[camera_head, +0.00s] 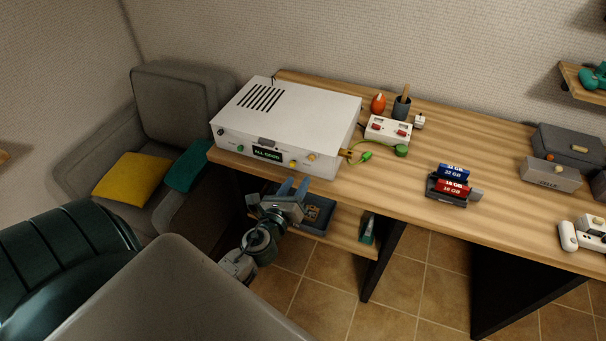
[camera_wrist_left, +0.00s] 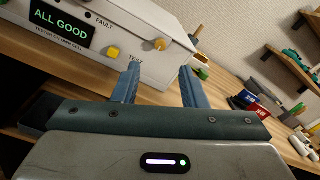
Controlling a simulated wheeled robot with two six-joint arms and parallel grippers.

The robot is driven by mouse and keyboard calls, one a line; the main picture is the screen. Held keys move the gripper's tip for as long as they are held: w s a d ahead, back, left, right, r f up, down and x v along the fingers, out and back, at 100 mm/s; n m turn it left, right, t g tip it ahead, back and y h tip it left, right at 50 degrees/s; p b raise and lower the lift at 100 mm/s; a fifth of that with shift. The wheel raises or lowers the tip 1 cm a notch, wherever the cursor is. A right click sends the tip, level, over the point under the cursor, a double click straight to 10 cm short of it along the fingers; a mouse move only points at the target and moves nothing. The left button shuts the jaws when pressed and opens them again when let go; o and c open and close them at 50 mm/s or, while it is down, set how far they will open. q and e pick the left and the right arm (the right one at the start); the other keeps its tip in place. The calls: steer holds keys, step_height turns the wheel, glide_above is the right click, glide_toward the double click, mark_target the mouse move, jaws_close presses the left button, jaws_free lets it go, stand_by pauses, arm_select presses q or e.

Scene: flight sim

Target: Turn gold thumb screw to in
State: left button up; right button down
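The gold thumb screw (camera_head: 311,157) sits on the upper right of the white tester box's (camera_head: 300,110) front panel. In the left wrist view the gold screw (camera_wrist_left: 160,44) shows beyond and between my fingertips. A yellow button (camera_head: 293,164) sits to its left, beside the "ALL GOOD" display (camera_head: 267,154). My left gripper (camera_head: 293,187) is in front of and below the panel. Its two blue fingers stand apart with nothing between them, and they look clear of the screw. My right gripper is not in view.
The box stands at the left end of the wooden desk (camera_head: 410,180). A power strip (camera_head: 388,129) and a green cable (camera_head: 366,156) lie to its right. A shelf with a grey tray (camera_head: 318,214) is under the desk near my gripper. A grey armchair (camera_head: 175,110) stands left.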

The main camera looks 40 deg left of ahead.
arm_select(q)
steer(key=shift+b+v, duration=0.3)
steer(key=shift+v, duration=1)
